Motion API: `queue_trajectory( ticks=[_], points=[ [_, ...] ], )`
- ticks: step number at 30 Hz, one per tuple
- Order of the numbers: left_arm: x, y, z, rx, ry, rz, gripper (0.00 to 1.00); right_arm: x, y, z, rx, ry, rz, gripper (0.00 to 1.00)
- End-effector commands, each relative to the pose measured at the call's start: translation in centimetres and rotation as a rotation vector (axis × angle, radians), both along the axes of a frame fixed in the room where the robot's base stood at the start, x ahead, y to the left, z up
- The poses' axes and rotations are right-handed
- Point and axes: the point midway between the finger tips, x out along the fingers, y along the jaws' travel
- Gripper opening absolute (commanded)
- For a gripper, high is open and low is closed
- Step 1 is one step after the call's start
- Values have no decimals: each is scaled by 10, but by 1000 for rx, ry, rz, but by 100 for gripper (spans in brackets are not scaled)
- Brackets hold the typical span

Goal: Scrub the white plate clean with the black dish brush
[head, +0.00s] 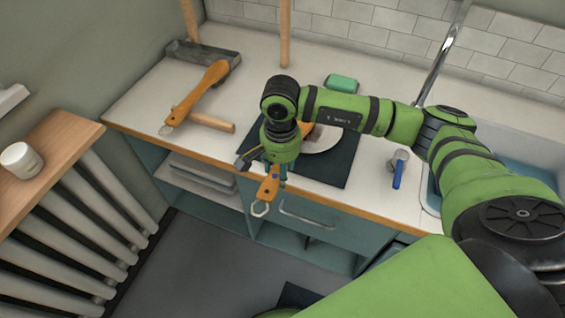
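The white plate (326,141) lies on a dark mat (334,172) on the counter, with a brown stain on it. My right arm comes in from the right and partly covers the plate. My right gripper (270,174) is at the counter's front edge, at the plate's left. It appears shut on an orange-handled tool (268,188), whose pale ring end points down past the edge. More orange shows behind the gripper, over the plate's left side. The tool's head is hidden, so I cannot tell if it is the black dish brush. My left gripper is not in view.
A blue-handled brush (398,170) lies right of the mat, near the sink (513,166) and tap. A green sponge (341,83) lies behind the mat. Another orange-handled tool (200,91) rests by a grey tray (183,51) and a wooden rod (213,123) at left.

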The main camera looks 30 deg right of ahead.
Motion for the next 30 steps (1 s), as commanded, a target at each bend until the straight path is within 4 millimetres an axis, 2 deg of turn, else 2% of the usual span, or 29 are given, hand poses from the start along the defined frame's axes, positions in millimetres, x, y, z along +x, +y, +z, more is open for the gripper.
queue_trajectory(
  ticks=[10,21,30],
  points=[
    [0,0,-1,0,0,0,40,-1,0,-1,4,0,4,11],
    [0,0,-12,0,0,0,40,2,-26,-3,2,2,2,11],
    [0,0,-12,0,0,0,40,3,-28,-2,2,3,1,11]
  ],
)
